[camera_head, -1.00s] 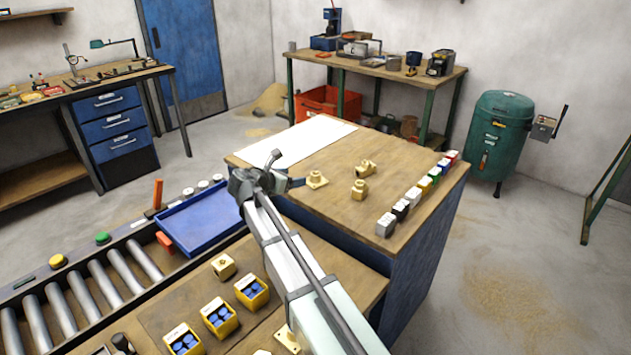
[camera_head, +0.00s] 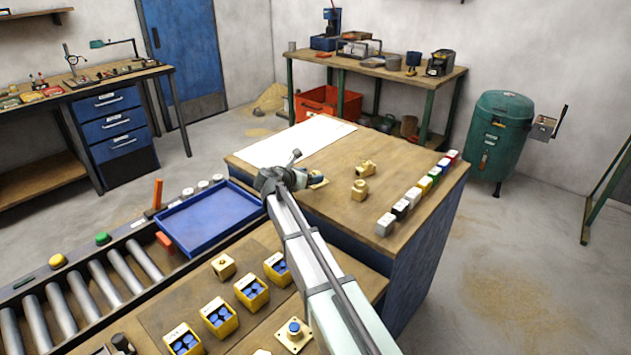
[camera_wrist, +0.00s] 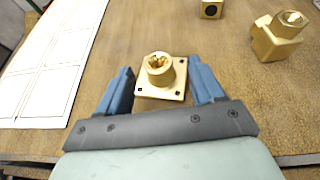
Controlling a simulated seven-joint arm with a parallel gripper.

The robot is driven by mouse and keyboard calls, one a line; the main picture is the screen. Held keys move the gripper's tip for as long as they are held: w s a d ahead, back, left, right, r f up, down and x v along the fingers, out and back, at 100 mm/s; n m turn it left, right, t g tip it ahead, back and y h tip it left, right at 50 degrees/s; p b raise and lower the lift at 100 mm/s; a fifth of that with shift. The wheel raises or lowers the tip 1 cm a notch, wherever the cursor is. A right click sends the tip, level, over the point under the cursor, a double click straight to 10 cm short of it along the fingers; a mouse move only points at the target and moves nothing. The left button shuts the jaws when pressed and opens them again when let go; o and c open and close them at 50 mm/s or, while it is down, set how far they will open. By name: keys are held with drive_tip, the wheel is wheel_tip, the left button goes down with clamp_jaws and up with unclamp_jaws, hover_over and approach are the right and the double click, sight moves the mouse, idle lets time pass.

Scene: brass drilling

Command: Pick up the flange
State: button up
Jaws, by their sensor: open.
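The brass flange (camera_wrist: 161,77) has a square plate with corner holes and a raised round collar. It lies on the wooden bench top, and its edge shows beside my gripper in the head view (camera_head: 317,180). My gripper (camera_wrist: 161,88) is open, with its two blue fingers on the left and right sides of the flange plate. I cannot tell whether the fingers touch it. In the head view my gripper (camera_head: 305,179) is low over the bench and hides most of the flange.
Two brass fittings (camera_head: 366,168) (camera_head: 360,190) stand to the right of the flange. A white sheet (camera_head: 295,140) lies behind it. A row of coloured blocks (camera_head: 412,196) lines the bench's right edge. A blue tray (camera_head: 208,217) and yellow bins (camera_head: 251,291) are in front.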

sight(315, 173)
drive_tip(key=x, duration=0.4)
drive_tip(key=shift+w, duration=0.15)
drive_tip(key=shift+c, duration=0.3)
clamp_jaws()
